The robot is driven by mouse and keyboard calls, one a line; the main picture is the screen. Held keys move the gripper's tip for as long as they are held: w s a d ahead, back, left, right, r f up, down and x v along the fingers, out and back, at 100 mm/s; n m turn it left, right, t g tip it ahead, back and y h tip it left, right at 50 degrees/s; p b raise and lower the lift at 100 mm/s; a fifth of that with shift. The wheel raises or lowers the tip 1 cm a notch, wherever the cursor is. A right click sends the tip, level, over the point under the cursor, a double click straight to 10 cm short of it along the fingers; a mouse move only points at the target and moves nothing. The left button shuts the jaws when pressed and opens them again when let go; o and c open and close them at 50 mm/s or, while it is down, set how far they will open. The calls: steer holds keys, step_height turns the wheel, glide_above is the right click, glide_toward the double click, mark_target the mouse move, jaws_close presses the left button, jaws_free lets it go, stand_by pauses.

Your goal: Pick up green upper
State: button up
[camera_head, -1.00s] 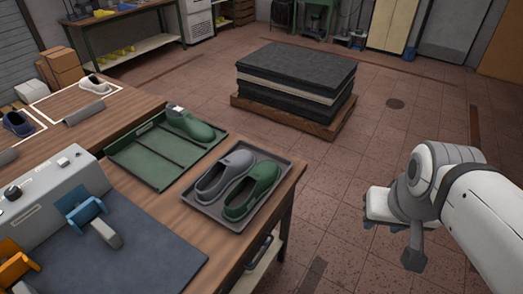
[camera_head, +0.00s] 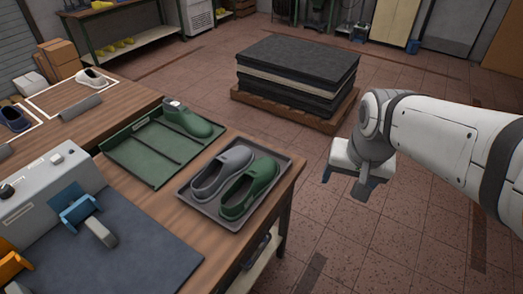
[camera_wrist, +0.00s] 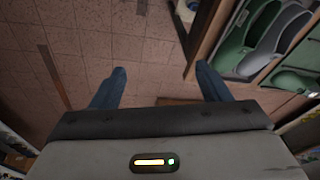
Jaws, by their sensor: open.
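The green upper (camera_head: 250,188) is a dark green, clog-like shoe lying in a grey tray (camera_head: 217,222) at the table's right edge. A grey upper (camera_head: 222,170) lies beside it on its left. In the wrist view the green upper (camera_wrist: 236,47) shows at the upper right, next to the grey one (camera_wrist: 275,42). My gripper (camera_head: 349,183) is open and empty, over the floor to the right of the table and apart from the tray. Its two blue fingers (camera_wrist: 160,74) are spread in the wrist view, with floor between them.
A green tray (camera_head: 143,165) holding another green shoe (camera_head: 188,122) stands behind the grey tray. A dark mat (camera_head: 120,245) and a grey machine (camera_head: 45,190) are at the front left. A pallet of dark sheets (camera_head: 297,75) stands on the floor behind. Floor around my gripper is clear.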

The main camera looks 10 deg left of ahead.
steer(key=shift+o, duration=0.9)
steer(key=w+a+f+m, duration=0.1)
steer(key=w+a+f, duration=0.2)
steer(key=w+a, duration=0.3)
steer(key=shift+g, duration=0.4)
steer(key=w+a+f+m+g+b, duration=0.15)
steer(key=w+a+f, duration=0.25)
steer(key=a+f, duration=0.5)
steer(key=w+a+f+m, duration=0.2)
steer(key=w+a+f, duration=0.3)
steer(key=a, duration=0.5)
steer(key=shift+s+a+f+p, duration=0.15)
steer(key=shift+f+p, duration=0.3)
steer(key=shift+f, duration=1)
steer(key=shift+s+a+f+p, duration=0.15)
steer(key=shift+f+p, duration=0.3)
steer(key=shift+f, duration=1.05)
steer(key=shift+a+f+p, duration=0.15)
steer(key=shift+f+p, duration=0.3)
steer(key=shift+f, duration=1)
steer(key=shift+c, duration=0.6)
steer(key=c, duration=0.7)
